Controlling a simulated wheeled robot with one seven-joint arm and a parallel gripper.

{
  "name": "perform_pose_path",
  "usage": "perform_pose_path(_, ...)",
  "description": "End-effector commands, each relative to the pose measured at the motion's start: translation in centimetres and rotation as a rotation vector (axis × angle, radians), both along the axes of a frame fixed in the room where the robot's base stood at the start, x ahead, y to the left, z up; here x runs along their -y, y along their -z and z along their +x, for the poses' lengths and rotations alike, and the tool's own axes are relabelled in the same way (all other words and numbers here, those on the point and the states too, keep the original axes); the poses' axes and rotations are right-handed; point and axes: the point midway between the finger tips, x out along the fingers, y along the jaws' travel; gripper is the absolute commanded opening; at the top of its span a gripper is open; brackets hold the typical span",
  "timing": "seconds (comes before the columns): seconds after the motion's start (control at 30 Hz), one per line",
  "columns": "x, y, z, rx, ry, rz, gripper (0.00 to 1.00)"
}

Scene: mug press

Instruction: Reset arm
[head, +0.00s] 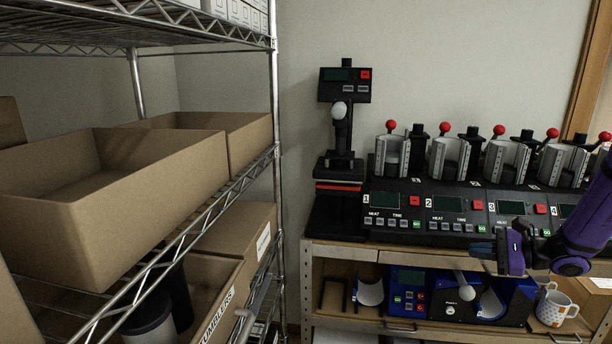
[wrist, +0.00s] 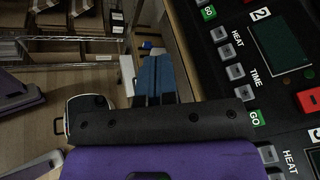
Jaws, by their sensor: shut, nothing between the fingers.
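My gripper (head: 482,250) is at the right of the head view, on the purple arm, in front of the press machine's lower panels. Its blue fingers (wrist: 154,80) show side by side in the wrist view and are shut with nothing between them. The mug press (head: 450,205) is a black row of numbered stations with silver clamps and red-knobbed levers. In the wrist view its panel (wrist: 270,60) with HEAT, TIME and GO buttons fills the right side, close beside my gripper. A white patterned mug (head: 556,309) stands on the shelf below the press, at the right.
A wire rack (head: 276,130) with open cardboard boxes (head: 110,190) stands at the left. A separate black press (head: 345,130) stands at the bench's left end. A blue press (head: 460,300) sits on the shelf below. Floor (wrist: 85,75) shows between rack and bench in the wrist view.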

Motion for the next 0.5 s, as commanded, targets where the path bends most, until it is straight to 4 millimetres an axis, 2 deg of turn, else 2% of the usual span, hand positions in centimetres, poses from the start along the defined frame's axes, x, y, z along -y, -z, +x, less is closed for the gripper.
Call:
perform_pose_path(0.03, -1.6, -1.5, -0.3, 0.007, -0.059, -0.052, 0.00)
perform_pose_path(0.2, -6.0, -5.1, -2.2, 0.017, -0.243, -0.213, 0.00)
perform_pose_path(0.5, -12.2, -10.3, -6.9, 0.059, -0.528, -0.521, 0.00)
